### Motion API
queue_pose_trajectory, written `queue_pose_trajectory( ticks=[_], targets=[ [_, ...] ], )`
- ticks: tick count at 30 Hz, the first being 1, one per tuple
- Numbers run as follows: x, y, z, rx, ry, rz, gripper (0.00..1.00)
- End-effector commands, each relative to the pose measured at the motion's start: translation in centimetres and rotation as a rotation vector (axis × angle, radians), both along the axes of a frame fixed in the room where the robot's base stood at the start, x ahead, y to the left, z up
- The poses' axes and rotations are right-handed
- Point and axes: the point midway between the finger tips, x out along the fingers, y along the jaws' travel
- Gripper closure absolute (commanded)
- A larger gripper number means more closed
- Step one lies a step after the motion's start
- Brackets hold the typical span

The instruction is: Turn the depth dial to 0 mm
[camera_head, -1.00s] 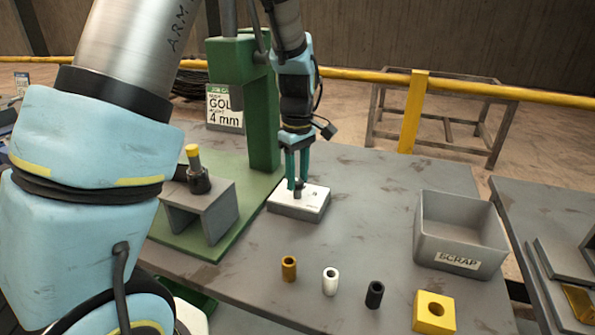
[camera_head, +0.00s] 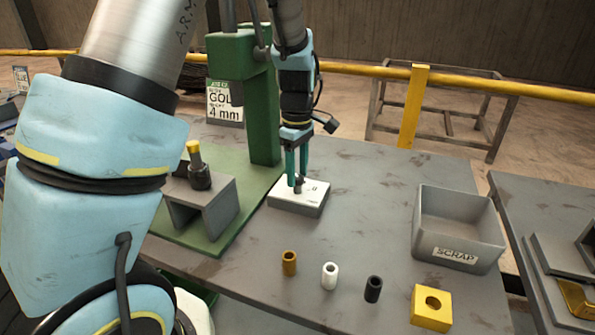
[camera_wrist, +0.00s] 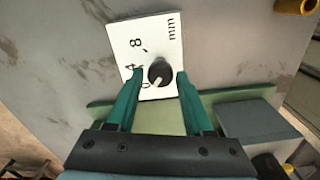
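The depth dial is a black round knob (camera_wrist: 160,72) on a white plate (camera_wrist: 152,40) marked 0, 4, 8 and mm. In the wrist view its pale pointer mark slants down-left, toward the 0, which is partly hidden by a finger. The white plate tops a grey block (camera_head: 300,208) on the bench. My gripper (camera_wrist: 160,76) has its two green fingers on either side of the knob. They look apart from it, with a narrow gap on each side. My gripper also shows in the head view (camera_head: 297,182), pointing down over the plate.
A green press (camera_head: 262,115) stands behind the dial, with a sign (camera_head: 224,102) reading 4 mm. A grey stand (camera_head: 205,205) holds a yellow-topped piece. Brown (camera_head: 289,263), white (camera_head: 329,276) and black (camera_head: 373,289) sleeves, a yellow block (camera_head: 431,308) and a scrap bin (camera_head: 458,250) lie in front and right.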

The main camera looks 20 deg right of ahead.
Motion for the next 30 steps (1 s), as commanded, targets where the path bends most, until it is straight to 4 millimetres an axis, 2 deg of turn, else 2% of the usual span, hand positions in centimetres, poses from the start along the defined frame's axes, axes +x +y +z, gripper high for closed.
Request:
queue_pose_trajectory(
  ticks=[1, 5, 14, 17, 30],
  targets=[
    [0.0, 0.0, 0.0, 0.0, 0.0, 0.0, 0.42],
    [0.0, 0.0, 0.0, 0.0, 0.001, -0.001, 0.29],
    [-0.1, 0.0, 0.3, -0.001, 0.001, -0.002, 0.29],
    [0.0, -0.2, 1.4, -0.003, -0.001, -0.003, 0.29],
    [0.0, -0.1, 9.2, -0.002, 0.0, -0.002, 0.29]
  ],
)
